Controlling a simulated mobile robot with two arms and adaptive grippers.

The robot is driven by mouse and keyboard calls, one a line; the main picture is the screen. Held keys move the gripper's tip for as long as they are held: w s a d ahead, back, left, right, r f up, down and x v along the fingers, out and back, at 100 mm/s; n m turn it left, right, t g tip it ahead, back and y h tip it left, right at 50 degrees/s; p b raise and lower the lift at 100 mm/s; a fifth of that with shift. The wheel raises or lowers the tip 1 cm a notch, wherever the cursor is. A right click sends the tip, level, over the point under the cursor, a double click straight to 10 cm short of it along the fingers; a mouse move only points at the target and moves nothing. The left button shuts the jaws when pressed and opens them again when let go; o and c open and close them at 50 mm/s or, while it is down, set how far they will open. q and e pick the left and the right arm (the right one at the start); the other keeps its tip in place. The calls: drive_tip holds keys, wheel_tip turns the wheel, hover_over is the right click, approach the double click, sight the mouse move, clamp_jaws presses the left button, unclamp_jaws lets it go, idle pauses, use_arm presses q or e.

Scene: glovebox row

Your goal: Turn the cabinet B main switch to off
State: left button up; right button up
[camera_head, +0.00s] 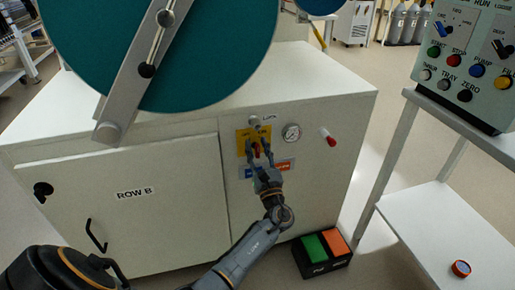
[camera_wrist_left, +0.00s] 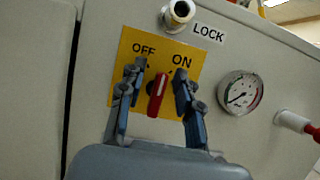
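The main switch is a red handle (camera_wrist_left: 157,95) with a white line, on a yellow plate (camera_wrist_left: 122,82) marked OFF at left and ON at right. In the wrist view the handle stands roughly upright on the plate, between the two labels. The plate also shows in the head view (camera_head: 241,135), on the front of the white cabinet labelled ROW B (camera_head: 170,215). My left gripper (camera_wrist_left: 157,88) is open, one finger on each side of the handle, with gaps visible. In the head view it (camera_head: 258,152) covers part of the plate. My right gripper is out of view.
A round metal part (camera_wrist_left: 179,12) labelled LOCK sits above the plate. A gauge (camera_wrist_left: 240,92) and a red-tipped knob (camera_wrist_left: 300,124) are to the right. A green and orange pedal box (camera_head: 322,252) lies on the floor. A button panel (camera_head: 465,65) stands at right.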

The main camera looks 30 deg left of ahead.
use_arm(q)
clamp_jaws()
drive_tip(key=shift+f+n+b, duration=0.2)
drive_tip(key=shift+n+b, duration=0.45)
drive_tip(key=shift+n, duration=0.05)
drive_tip(key=shift+s+n+g+y+b, duration=0.1)
drive_tip(key=shift+n+g+y+b, duration=0.6)
drive_tip(key=shift+n+b, duration=0.4)
drive_tip(key=n+g+b, duration=0.1)
drive_tip(key=n, duration=0.1)
drive_tip(key=shift+s+a+n, duration=0.1)
drive_tip(key=shift+n, duration=0.3)
drive_tip(key=shift+s+n+g+b, duration=0.1)
drive_tip(key=shift+n+g+b, duration=0.7)
drive_tip(key=shift+n, duration=0.4)
drive_tip(key=shift+a, duration=0.1)
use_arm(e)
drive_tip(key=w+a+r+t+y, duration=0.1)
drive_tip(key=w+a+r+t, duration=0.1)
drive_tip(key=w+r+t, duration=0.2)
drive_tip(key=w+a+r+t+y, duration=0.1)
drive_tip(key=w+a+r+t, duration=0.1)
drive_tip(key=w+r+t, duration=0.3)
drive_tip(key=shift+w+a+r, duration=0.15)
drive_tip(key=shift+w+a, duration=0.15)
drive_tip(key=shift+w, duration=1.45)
